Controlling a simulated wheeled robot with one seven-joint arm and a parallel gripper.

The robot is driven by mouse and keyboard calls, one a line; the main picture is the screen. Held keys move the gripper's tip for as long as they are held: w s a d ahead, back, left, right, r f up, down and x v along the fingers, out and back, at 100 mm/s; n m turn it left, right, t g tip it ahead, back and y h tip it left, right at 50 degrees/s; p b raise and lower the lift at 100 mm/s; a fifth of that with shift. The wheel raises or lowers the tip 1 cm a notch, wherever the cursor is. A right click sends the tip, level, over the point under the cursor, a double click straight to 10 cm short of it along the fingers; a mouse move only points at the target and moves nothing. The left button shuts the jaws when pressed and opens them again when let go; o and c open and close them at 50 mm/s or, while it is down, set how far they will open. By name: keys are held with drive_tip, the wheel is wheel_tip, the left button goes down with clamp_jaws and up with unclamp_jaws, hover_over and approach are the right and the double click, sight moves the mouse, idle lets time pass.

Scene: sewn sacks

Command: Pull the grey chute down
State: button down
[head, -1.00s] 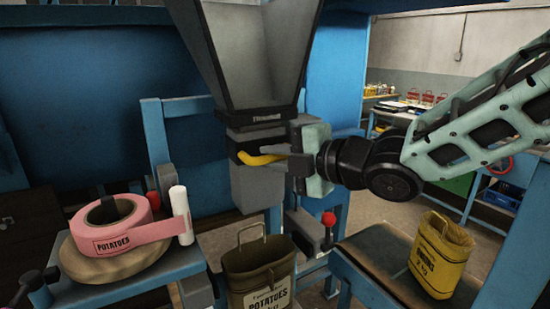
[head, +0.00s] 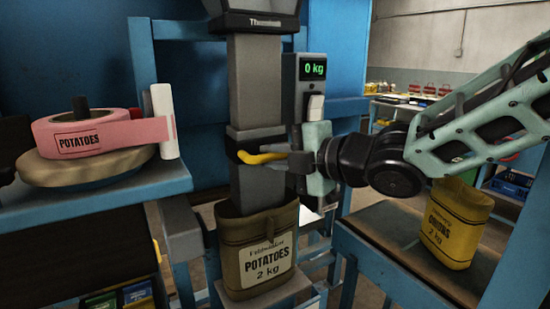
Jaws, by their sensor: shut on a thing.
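The grey chute (head: 256,90) hangs straight down from the dark hopper collar (head: 258,22) in the middle of the view. Its lower section (head: 262,188) has a dark band with a yellow handle (head: 258,157) on it. The bottom end of the chute is hidden in the mouth of the upright brown potato sack (head: 267,262). My gripper (head: 290,158) comes in from the right, level with the handle, and is shut on the handle's right end. The fingertips are small and partly hard to make out.
A scale display reading 0 kg (head: 315,69) stands just right of the chute. A yellow onion sack (head: 455,222) stands on a bench (head: 385,235) at the right. A pink tape roll (head: 85,135) and a white cylinder (head: 165,120) are on the blue shelf (head: 120,196) at the left.

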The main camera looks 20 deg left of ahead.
drive_tip(key=shift+f, duration=0.45)
drive_tip(key=c, duration=1.4)
unclamp_jaws()
drive_tip(key=shift+r, duration=0.1)
drive_tip(key=shift+d, duration=0.1)
drive_tip(key=b+v, duration=0.1)
drive_tip(key=v, duration=1.6)
drive_tip(key=shift+d+b, duration=0.15)
drive_tip(key=shift+b, duration=0.2)
